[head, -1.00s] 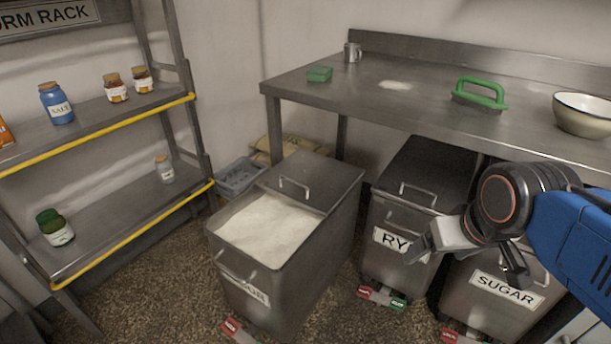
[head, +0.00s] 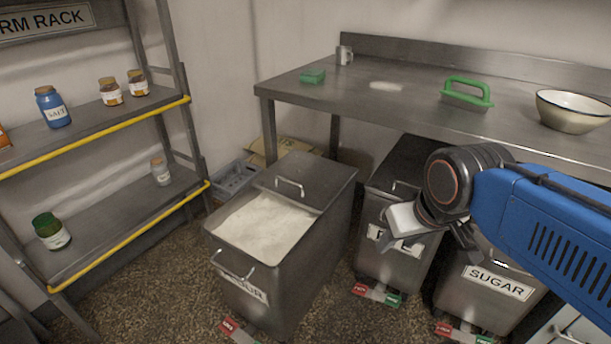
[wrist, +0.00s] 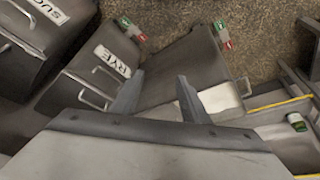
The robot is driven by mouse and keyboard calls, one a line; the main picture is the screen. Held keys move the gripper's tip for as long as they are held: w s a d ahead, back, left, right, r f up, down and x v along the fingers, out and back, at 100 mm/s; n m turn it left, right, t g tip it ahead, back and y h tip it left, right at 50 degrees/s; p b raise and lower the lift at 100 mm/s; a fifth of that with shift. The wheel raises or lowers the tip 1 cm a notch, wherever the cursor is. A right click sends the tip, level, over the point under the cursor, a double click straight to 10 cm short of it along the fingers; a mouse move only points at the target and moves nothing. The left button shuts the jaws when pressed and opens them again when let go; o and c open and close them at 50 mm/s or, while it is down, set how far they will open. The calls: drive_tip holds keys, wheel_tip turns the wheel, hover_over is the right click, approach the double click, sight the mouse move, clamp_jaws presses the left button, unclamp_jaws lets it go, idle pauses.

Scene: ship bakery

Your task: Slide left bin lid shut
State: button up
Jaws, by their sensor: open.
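The left bin (head: 305,280) is a grey metal bin with a partly covered FLOUR label. Its flat lid (head: 325,175) covers the back part and has a raised bar handle (head: 290,184). The front part is uncovered and shows white flour (head: 265,228). My gripper (head: 428,246) is open and empty, to the right of this bin, in front of the RYE bin (head: 400,262). In the wrist view, my gripper's fingers (wrist: 157,88) stand apart, with the left bin (wrist: 185,65) beyond them. The lid is largely hidden there.
The SUGAR bin (head: 480,305) stands right of the RYE bin. A steel table (head: 400,105) overhangs the bins' backs. A rack (head: 120,205) stands at left. Red and green pedals (head: 375,293) stick out at floor level. A grey crate (head: 235,180) sits behind the left bin.

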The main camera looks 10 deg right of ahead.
drive_tip(key=w, duration=0.1)
drive_tip(key=w+r, duration=0.1)
drive_tip(key=w, duration=0.1)
drive_tip(key=shift+r+m, duration=0.3)
drive_tip(key=shift+m, duration=0.1)
clamp_jaws()
drive_tip(key=w+a+r+m+g+h, duration=0.1)
drive_tip(key=w+a+m, duration=0.2)
drive_tip(key=w, duration=1)
drive_tip(key=w+a+r+m+g+h, duration=0.1)
drive_tip(key=w+a+r+m, duration=0.15)
drive_tip(key=w, duration=1.05)
drive_tip(key=w+a+f+m, duration=0.1)
drive_tip(key=w+a+f, duration=0.2)
drive_tip(key=w, duration=0.3)
drive_tip(key=w+a+f+m, duration=0.2)
drive_tip(key=w+a+f, duration=0.1)
drive_tip(key=w, duration=0.3)
drive_tip(key=shift+h, duration=0.4)
drive_tip(key=x, duration=0.8)
drive_tip(key=shift+s+d, duration=0.1)
drive_tip(key=shift+d, duration=0.15)
drive_tip(key=shift+s+a+f, duration=0.25)
drive_tip(key=shift+s+a, duration=0.2)
drive_tip(key=shift+a, duration=0.05)
drive_tip(key=shift+s+a+f, duration=0.25)
drive_tip(key=shift+s+a, duration=0.2)
drive_tip(key=shift+s+a+f, duration=0.15)
drive_tip(key=shift+s+a, duration=0.25)
